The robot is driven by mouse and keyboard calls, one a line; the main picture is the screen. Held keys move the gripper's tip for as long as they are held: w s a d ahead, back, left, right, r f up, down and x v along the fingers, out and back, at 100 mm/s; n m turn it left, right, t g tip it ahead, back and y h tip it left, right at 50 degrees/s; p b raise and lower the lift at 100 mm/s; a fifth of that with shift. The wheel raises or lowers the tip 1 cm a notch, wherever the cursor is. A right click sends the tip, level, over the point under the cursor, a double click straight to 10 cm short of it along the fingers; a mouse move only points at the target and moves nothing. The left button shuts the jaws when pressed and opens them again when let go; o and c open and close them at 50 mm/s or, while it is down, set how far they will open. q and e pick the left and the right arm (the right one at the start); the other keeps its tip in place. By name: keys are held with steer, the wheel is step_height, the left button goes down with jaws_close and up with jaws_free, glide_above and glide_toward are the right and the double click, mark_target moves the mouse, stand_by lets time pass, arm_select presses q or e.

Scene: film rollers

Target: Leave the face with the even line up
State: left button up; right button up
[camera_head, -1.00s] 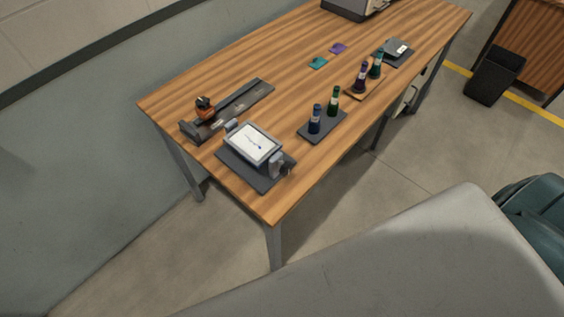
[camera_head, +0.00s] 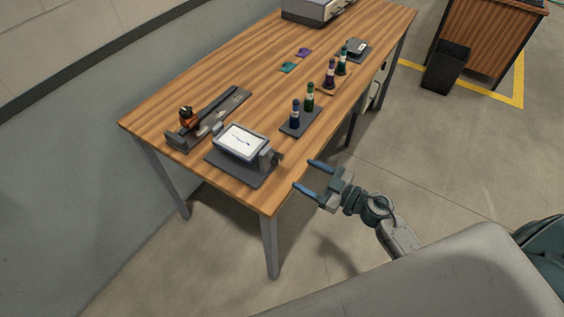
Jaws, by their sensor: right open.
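A framed panel (camera_head: 242,141) with a white face and a dark wavy line is held tilted on a dark stand (camera_head: 238,168) near the table's front corner. A knob-like part (camera_head: 268,158) sits at its right end. Whether the line is even is too small to tell. My right gripper (camera_head: 306,176) is open and empty, off the table's right edge, to the right of the stand and apart from it. My left gripper is not in view.
Blue and green bottles (camera_head: 295,113) stand on a dark tray, with two more bottles (camera_head: 341,63) behind. A dark rail (camera_head: 214,120) with an orange-brown object (camera_head: 187,116) lies at left. Teal (camera_head: 288,67) and purple (camera_head: 304,52) pieces lie flat. A black bin (camera_head: 447,66) stands on the floor.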

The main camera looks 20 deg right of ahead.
mark_target(279, 161)
steer(key=p+x, duration=0.2)
steer(key=x, duration=0.7)
steer(key=shift+w+a, duration=0.2)
steer(key=shift+w, duration=0.15)
steer(key=c, duration=1)
